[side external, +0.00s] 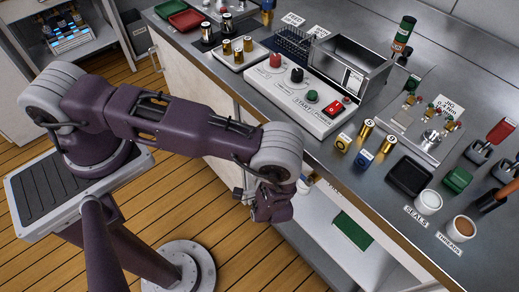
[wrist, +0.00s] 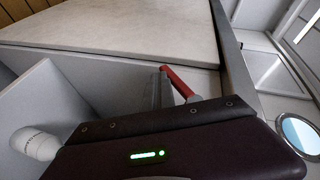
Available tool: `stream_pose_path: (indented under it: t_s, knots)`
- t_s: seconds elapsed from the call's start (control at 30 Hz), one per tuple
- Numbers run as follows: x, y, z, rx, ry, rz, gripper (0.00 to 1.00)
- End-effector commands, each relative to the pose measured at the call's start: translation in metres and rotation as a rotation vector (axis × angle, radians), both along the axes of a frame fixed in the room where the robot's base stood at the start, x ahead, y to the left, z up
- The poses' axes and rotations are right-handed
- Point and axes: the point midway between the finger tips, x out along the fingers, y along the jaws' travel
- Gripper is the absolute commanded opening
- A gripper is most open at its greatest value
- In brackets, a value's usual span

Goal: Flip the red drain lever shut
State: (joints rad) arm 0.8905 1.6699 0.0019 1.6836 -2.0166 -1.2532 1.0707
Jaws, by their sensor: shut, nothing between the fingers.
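In the wrist view a red lever (wrist: 178,82) slants down to the right in front of pale panels, and my gripper's dark housing hides its lower end. An upright grey piece stands close against its left side; I cannot tell whether they touch. My gripper (side external: 270,206) shows in the side view below the bench's front edge, by the open lower shelf. It is shut and empty; its fingertips are not clear there. The red lever cannot be made out in the side view, where my arm covers that area.
A white rounded object (wrist: 38,143) is at the left in the wrist view. The bench top (side external: 390,195) is crowded with a control box (side external: 295,95), a metal bin (side external: 350,65), small valves and cups. A green sheet (side external: 353,231) lies on the lower shelf.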

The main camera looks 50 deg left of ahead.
Motion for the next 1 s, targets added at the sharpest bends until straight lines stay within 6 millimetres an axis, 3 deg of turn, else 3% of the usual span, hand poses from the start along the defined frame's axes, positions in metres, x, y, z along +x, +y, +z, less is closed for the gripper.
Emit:
stream_pose_path:
  t_s: [0.5, 1.0]
  knots:
    - [0.000, 0.022, 0.009, 0.000, -0.002, 0.001, 0.00]
    - [0.000, 0.028, 0.013, -0.001, -0.003, 0.000, 0.00]
